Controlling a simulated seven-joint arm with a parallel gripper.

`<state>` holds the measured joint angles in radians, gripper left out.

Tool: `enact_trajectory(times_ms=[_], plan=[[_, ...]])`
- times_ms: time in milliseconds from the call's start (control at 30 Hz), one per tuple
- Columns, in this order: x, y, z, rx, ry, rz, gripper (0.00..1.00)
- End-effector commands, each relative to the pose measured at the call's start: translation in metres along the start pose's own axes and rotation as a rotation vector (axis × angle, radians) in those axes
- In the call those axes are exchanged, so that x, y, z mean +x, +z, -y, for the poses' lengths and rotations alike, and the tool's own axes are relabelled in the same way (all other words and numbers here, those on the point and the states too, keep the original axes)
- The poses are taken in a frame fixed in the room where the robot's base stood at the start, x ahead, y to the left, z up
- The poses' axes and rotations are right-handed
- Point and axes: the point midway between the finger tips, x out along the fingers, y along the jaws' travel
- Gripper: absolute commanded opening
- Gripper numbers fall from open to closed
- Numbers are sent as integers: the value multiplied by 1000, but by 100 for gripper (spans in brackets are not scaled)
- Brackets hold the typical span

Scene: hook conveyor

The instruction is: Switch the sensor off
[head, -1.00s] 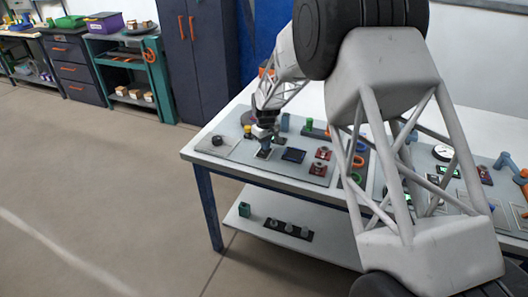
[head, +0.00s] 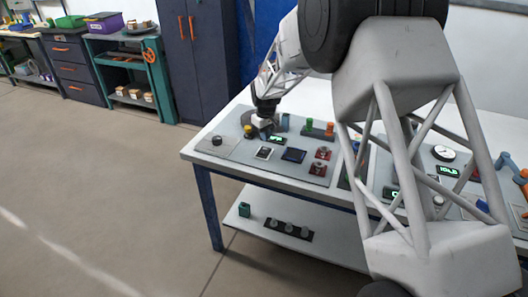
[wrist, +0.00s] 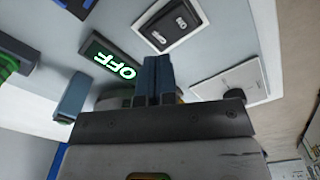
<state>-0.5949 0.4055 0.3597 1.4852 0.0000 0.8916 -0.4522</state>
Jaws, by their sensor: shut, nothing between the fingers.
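A small display (head: 276,139) glows green on the table panel; in the wrist view the display (wrist: 113,65) reads OFF. Beside it is a black rocker switch (head: 264,153) on a pale plate; in the wrist view the rocker (wrist: 168,22) shows two marked halves, too small to read surely. My gripper (head: 265,131) is behind the rocker and left of the display, apart from the rocker. In the wrist view its blue-grey fingers (wrist: 152,78) are together and empty. Which part is the sensor itself, I cannot tell.
A black knob (head: 216,141) on a plate and a yellow-topped button (head: 249,131) stand at left. A dark blue panel (head: 293,155) and red blocks (head: 320,161) stand at right. Green and orange posts (head: 318,129) stand behind.

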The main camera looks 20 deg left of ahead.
Motion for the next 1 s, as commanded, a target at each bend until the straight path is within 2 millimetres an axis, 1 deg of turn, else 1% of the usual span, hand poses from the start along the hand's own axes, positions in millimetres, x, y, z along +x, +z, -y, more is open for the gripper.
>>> enact_trajectory(times_ms=[200,400,1000], plan=[[-13,0,0,0,1,-2,0],[-22,0,0,0,0,-1,0],[-24,1,0,1,0,-1,0]])
